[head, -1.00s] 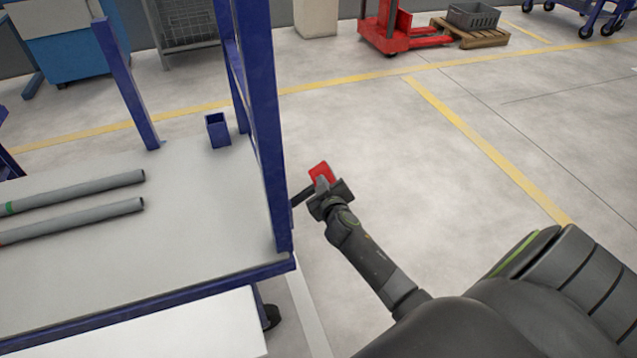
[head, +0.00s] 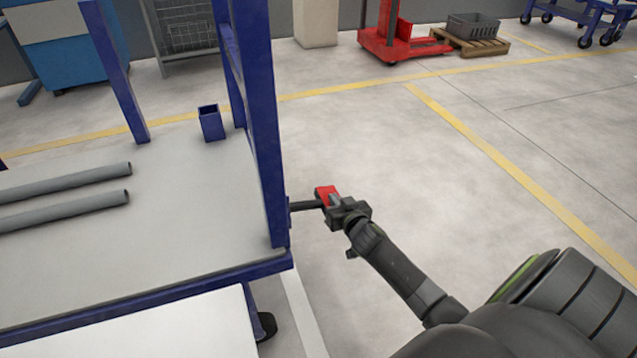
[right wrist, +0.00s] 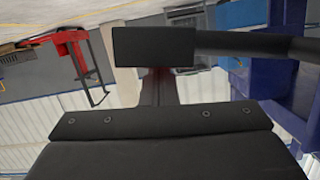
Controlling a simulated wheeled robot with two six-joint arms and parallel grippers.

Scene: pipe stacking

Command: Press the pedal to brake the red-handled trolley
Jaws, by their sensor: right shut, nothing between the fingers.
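The blue-framed trolley (head: 270,266) stands at the left of the head view with a pale deck. A dark bar (head: 305,206) sticks out from its right side and ends in a red-topped pedal (head: 322,193). My right gripper (head: 336,204) is shut and empty, with its tips at the pedal, partly covering it. They look to be touching, but exact contact is hard to tell. In the right wrist view, a dark block on a bar (right wrist: 250,45), seemingly the pedal, is right before the fingers. My left gripper is out of view.
Two grey pipes (head: 60,212) lie on the trolley deck, near a small blue holder (head: 211,124). A red pallet truck (head: 395,40) and a crate (head: 472,26) on a pallet stand far back. The floor to the right is clear.

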